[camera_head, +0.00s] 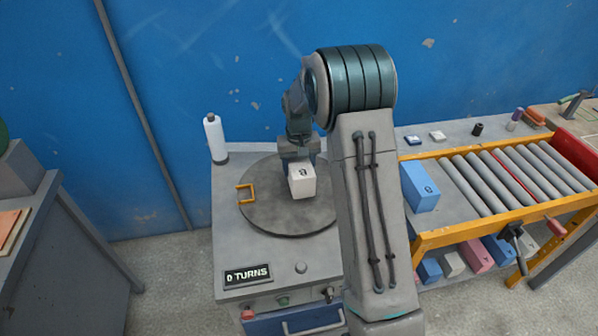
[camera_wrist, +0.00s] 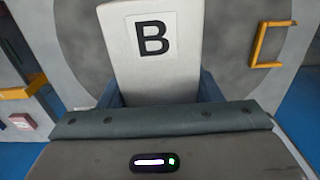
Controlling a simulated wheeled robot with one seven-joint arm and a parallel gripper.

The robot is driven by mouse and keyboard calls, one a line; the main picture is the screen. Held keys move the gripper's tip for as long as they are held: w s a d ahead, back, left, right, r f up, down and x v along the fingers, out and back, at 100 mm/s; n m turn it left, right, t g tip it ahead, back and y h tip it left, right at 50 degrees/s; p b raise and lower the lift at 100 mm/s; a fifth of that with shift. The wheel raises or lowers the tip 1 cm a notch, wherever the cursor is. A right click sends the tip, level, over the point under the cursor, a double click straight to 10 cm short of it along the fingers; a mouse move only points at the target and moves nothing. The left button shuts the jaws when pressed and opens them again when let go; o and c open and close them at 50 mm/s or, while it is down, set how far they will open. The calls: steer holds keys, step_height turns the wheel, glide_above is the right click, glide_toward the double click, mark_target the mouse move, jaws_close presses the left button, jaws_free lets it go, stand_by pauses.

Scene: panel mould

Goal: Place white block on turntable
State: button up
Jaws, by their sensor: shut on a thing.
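The white block (camera_head: 302,182), marked with a letter B, is in my gripper (camera_head: 299,164), which is shut on it. In the wrist view the white block (camera_wrist: 155,65) fills the space between the fingers, with its B label facing the camera. The turntable (camera_head: 275,221) is a round dark grey disc on a grey cabinet top. The block is over the disc's middle area; I cannot tell whether it touches the surface. The turntable (camera_wrist: 228,75) also shows behind the block in the wrist view. My arm hides the disc's right edge.
A yellow bracket (camera_head: 245,194) stands at the disc's left edge. A white bottle (camera_head: 215,138) is at the cabinet's back left corner.

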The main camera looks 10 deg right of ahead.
steer(key=shift+f, duration=1.35)
steer(key=shift+f, duration=0.15)
steer(key=o, duration=1.4)
steer(key=shift+o, duration=0.2)
